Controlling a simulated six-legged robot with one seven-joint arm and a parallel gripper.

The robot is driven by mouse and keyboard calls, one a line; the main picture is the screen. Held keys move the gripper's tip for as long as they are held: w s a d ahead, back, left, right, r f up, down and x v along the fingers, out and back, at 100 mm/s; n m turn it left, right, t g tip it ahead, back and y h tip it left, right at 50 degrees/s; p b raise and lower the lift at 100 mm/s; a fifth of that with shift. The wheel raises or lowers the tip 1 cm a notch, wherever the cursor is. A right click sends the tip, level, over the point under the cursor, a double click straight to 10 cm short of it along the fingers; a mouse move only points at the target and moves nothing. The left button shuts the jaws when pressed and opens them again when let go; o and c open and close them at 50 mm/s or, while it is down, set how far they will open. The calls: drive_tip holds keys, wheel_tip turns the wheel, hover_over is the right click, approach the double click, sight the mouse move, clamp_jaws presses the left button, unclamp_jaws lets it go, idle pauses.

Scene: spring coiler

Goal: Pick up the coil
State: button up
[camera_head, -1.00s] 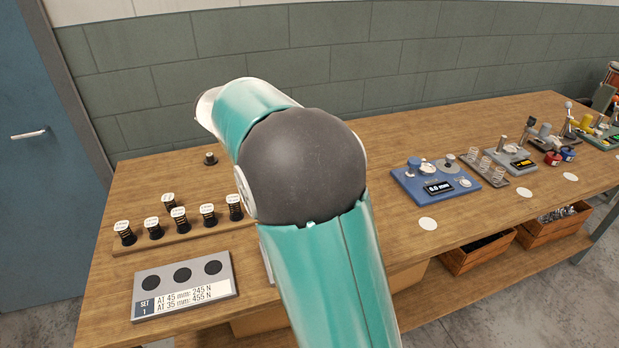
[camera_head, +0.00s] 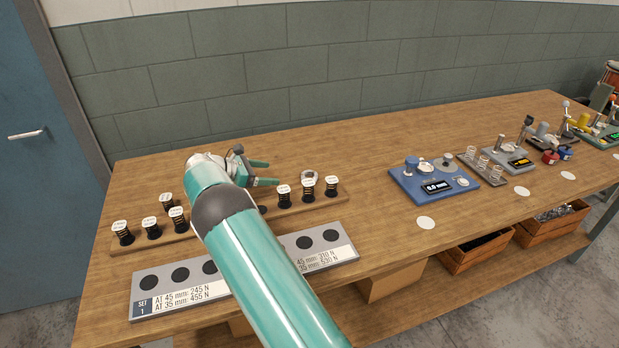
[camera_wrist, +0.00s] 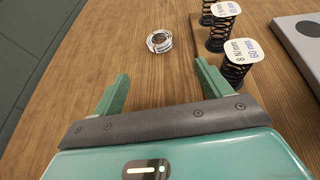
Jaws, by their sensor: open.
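The coil is a small silvery wire ring lying flat on the bare bench. It shows in the wrist view (camera_wrist: 160,41), beyond my fingertips and roughly between their lines. In the head view the coil (camera_head: 309,175) lies just right of my gripper (camera_head: 273,172), behind the right-hand springs. My gripper is open and empty, its two green fingers apart. It also shows in the wrist view (camera_wrist: 161,72). A gap of bench separates the fingertips from the coil; nothing hides it in the wrist view.
Black springs with white tags (camera_head: 284,193) stand on a wooden strip close by; one spring (camera_wrist: 235,62) is near my right finger in the wrist view. A grey plate with dark round spots (camera_head: 321,258) lies in front. A blue gauge (camera_head: 436,185) stands farther right.

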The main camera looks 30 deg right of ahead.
sight(307, 175)
drive_tip(key=x, duration=1.3)
drive_tip(key=shift+d+f, duration=0.15)
drive_tip(key=shift+d, duration=0.25)
drive_tip(key=c, duration=1.2)
